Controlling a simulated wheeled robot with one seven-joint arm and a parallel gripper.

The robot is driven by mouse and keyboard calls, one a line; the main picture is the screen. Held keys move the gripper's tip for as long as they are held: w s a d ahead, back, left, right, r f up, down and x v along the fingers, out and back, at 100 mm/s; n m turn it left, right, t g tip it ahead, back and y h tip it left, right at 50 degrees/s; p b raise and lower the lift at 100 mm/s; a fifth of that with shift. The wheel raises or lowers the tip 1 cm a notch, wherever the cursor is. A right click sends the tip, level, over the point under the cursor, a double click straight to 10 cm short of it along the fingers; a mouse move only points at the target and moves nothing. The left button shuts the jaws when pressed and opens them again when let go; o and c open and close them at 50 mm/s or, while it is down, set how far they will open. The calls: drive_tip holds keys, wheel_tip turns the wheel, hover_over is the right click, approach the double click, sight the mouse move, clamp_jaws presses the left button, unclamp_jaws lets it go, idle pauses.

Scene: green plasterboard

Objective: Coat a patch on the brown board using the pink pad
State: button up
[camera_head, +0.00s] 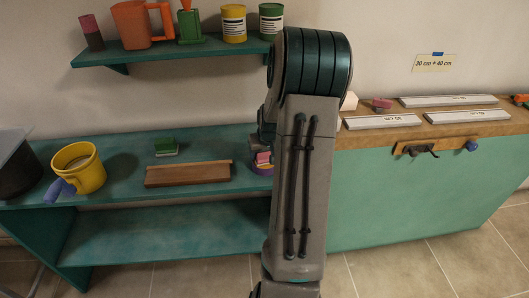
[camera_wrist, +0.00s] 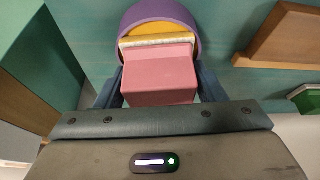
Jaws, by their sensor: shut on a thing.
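My gripper (camera_wrist: 160,84) is shut on the pink pad (camera_wrist: 160,76), whose block shows between the fingers. The pad's pale, yellow-stained edge is over a round purple dish (camera_wrist: 134,16) with yellow paint (camera_wrist: 158,28) in it; I cannot tell whether it touches the paint. In the head view the pink pad (camera_head: 263,158) and the purple dish (camera_head: 262,170) show just left of my arm, which hides most of the gripper. The brown board (camera_head: 188,174) lies left of the dish on the teal bench. It shows at the wrist view's upper right (camera_wrist: 285,38).
A green pad (camera_head: 166,147) lies behind the board. A yellow pot (camera_head: 84,168) with a bluish handle and a dark bucket (camera_head: 15,165) stand at the left. A shelf (camera_head: 150,54) with cans hangs above. A workbench (camera_head: 400,129) with grey bars stands at the right.

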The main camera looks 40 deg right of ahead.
drive_tip(key=shift+r+p, duration=2.15)
drive_tip(key=shift+r, duration=1.35)
